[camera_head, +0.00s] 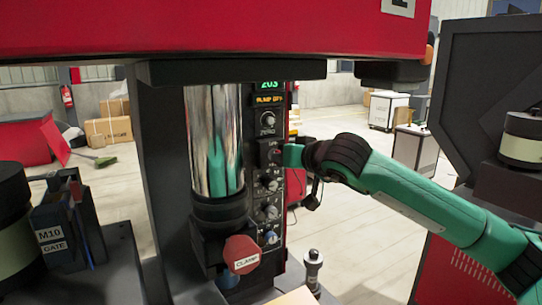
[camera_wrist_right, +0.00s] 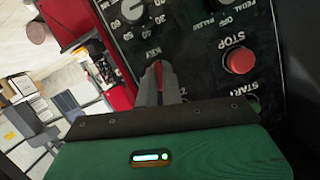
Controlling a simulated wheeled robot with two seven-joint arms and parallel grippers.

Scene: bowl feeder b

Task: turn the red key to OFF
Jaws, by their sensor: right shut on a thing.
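The red key (camera_wrist_right: 158,71) shows in the right wrist view on the dark control panel (camera_wrist_right: 190,62), by the label KEY. My right gripper (camera_wrist_right: 159,84) is shut on it, with one finger on each side. The fingers hide most of the key, so I cannot read its turn position. In the head view my right gripper (camera_head: 284,156) reaches the panel (camera_head: 268,130) from the right, and the key is too small to make out clearly. My left gripper is not in view.
A red STOP button (camera_wrist_right: 239,60) and dials (camera_wrist_right: 131,10) sit close to the key. In the head view a shiny metal cylinder (camera_head: 213,140) and a red CLAMP knob (camera_head: 241,254) stand left of the panel. A red beam (camera_head: 210,28) crosses above.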

